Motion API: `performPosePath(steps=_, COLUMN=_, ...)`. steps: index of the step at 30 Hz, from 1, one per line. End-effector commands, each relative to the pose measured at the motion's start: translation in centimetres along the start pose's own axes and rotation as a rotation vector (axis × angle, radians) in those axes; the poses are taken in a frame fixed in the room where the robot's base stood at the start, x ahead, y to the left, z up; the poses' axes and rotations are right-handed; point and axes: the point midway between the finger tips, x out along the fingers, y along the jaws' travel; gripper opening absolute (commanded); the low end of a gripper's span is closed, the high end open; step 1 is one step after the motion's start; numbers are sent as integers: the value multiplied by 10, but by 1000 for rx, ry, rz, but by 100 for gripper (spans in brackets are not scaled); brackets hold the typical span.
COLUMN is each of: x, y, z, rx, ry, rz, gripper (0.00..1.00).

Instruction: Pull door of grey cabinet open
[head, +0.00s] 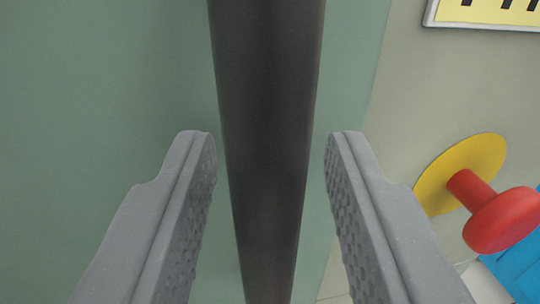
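A dark, near-black handle bar (268,60) runs from the top to the bottom of the head view, in front of a flat grey-green door panel (100,80). My gripper (272,150) is open, with one grey finger on each side of the bar. A narrow gap shows between each fingertip and the bar, so I see no contact. The bar's ends are out of view. The panel's right edge runs slanted just right of the bar, beside a paler grey surface (425,110).
A red knob (503,220) on a yellow disc (475,155) sticks out at the right, near my right finger. A yellow label (495,12) with black marks is at the top right. A blue object (515,270) shows at the lower right, partly cut off.

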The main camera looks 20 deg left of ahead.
Motion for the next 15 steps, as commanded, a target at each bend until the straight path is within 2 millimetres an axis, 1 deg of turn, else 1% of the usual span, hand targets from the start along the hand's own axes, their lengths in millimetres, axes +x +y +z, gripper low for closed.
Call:
performPosePath(steps=5, x=0, y=0, z=0, rx=0, ry=0, rz=0, gripper=33)
performPosePath(steps=6, x=0, y=0, z=0, rx=0, ry=0, rz=0, gripper=22)
performPosePath(steps=8, x=0, y=0, z=0, rx=1, ry=-1, rz=0, gripper=5)
performPosePath(steps=9, x=0, y=0, z=0, rx=1, ry=0, rz=0, gripper=0)
performPosePath(steps=11, x=0, y=0, z=0, rx=0, ry=0, rz=1, gripper=0)
performPosePath(steps=12, x=-3, y=5, z=0, rx=0, ry=-1, rz=2, gripper=0)
performPosePath(steps=15, x=-2, y=2, z=0, rx=1, ry=0, rz=3, gripper=0)
